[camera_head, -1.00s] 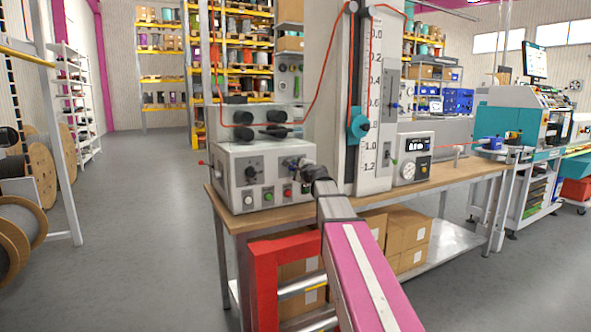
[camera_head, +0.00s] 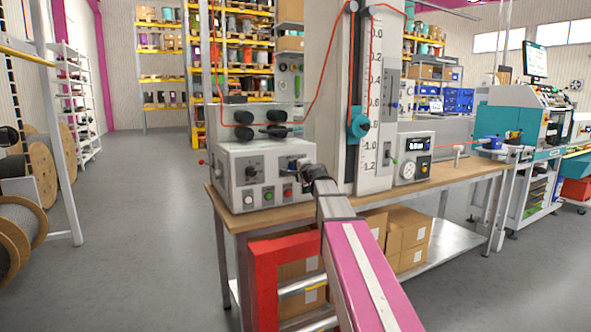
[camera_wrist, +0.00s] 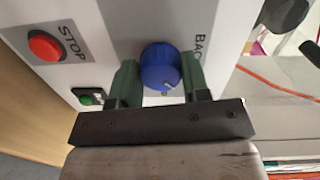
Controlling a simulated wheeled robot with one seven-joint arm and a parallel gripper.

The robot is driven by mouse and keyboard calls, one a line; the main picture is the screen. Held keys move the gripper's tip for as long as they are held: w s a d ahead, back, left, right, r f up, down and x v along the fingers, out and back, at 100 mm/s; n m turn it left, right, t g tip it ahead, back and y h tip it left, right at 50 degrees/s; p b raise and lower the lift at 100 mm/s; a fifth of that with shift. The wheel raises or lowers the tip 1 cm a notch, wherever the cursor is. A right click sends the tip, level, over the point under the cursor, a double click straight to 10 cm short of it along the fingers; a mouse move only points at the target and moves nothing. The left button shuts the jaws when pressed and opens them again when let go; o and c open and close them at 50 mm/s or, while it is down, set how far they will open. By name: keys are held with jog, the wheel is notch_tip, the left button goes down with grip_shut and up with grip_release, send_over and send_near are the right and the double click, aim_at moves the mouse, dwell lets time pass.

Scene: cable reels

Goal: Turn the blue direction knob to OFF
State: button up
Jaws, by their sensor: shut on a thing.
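The blue direction knob (camera_wrist: 160,68) sits on the front panel of the grey control box (camera_head: 233,180). In the wrist view my gripper (camera_wrist: 160,80) has one green finger on each side of the knob and is shut on it. Part of a label reading "BAC" shows beside the right finger; the rest is hidden. I see no OFF mark.
A red STOP button (camera_wrist: 46,45) and a green button (camera_wrist: 86,99) are left of the fingers in the wrist view. The box stands on a wooden-topped bench (camera_head: 440,181) beside a tall scale column (camera_head: 372,150). Boxes (camera_head: 407,235) lie on the shelf below.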

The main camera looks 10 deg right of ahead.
jog(key=o, duration=0.9)
jog(key=v, duration=1.1)
jog(key=shift+r, duration=0.1)
